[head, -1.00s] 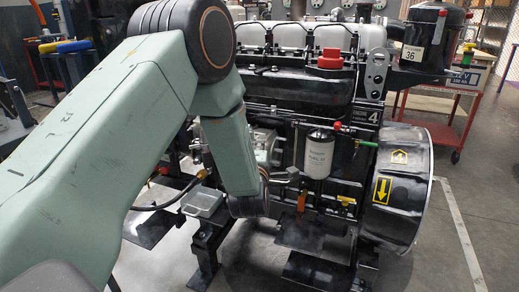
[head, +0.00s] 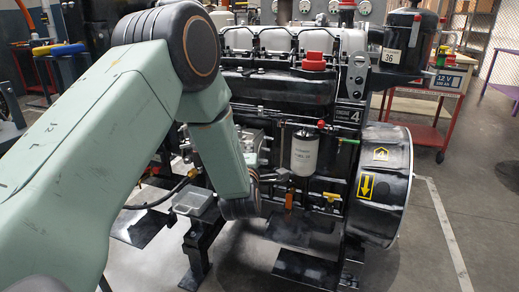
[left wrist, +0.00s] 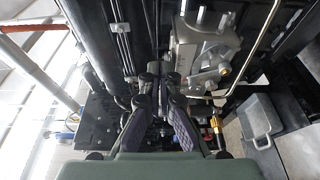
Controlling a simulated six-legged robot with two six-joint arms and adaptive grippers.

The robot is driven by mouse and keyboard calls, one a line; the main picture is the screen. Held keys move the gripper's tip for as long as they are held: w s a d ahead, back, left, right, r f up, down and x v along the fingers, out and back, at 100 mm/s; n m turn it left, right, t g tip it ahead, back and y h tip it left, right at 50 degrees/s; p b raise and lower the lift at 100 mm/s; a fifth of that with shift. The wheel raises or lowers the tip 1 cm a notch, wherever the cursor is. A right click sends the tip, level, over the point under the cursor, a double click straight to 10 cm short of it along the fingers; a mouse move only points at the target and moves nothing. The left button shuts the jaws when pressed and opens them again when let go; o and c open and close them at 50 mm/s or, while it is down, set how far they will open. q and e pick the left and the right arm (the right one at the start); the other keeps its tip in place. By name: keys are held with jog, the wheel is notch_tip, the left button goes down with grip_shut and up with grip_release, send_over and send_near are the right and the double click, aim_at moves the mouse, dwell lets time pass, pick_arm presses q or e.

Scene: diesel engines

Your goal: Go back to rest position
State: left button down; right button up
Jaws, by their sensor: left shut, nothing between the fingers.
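My left arm reaches in from the left in the head view. My left gripper (head: 273,175) is mostly hidden behind my wrist, in front of the engine's side, left of the white filter (head: 304,153). In the left wrist view my left gripper (left wrist: 158,82) has its dark fingers brought together, with nothing between them. It points at the lower side of the black diesel engine (head: 275,88), near a grey metal housing (left wrist: 200,50). I cannot tell whether it touches the engine. My right gripper is in neither view.
A grey tray (head: 193,201) sits low left of my wrist; it also shows in the left wrist view (left wrist: 260,116). A black flywheel housing (head: 384,185) with yellow labels is at the engine's right end. A red cart (head: 425,108) stands behind. Floor at the right is clear.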

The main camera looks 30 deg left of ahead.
pick_arm(q)
jog(key=s+d+f+m+g+h+p, duration=0.1)
jog(key=s+d+f+m+g+h, duration=0.2)
jog(key=s+d+f+m, duration=0.35)
jog(key=s+d+f+m+g+h+p, duration=0.1)
jog(key=s+d+f+m+g+h, duration=0.25)
jog(key=s+f+m, duration=0.55)
jog(key=s+d+f+m+g+p, duration=0.1)
jog(key=s+f+m+g, duration=0.1)
jog(key=s, duration=0.7)
jog(key=s+d+f+m+g+h+p, duration=0.1)
jog(key=s+d+f+m+g+p, duration=0.1)
jog(key=s, duration=0.8)
jog(key=s+d+f+m+g+h+p, duration=0.1)
jog(key=s+f+m+g, duration=0.3)
jog(key=s, duration=0.5)
jog(key=shift+s+d+g+p, duration=0.35)
jog(key=shift+d+g, duration=0.1)
jog(key=shift+g, duration=0.2)
jog(key=shift+s+a, duration=0.15)
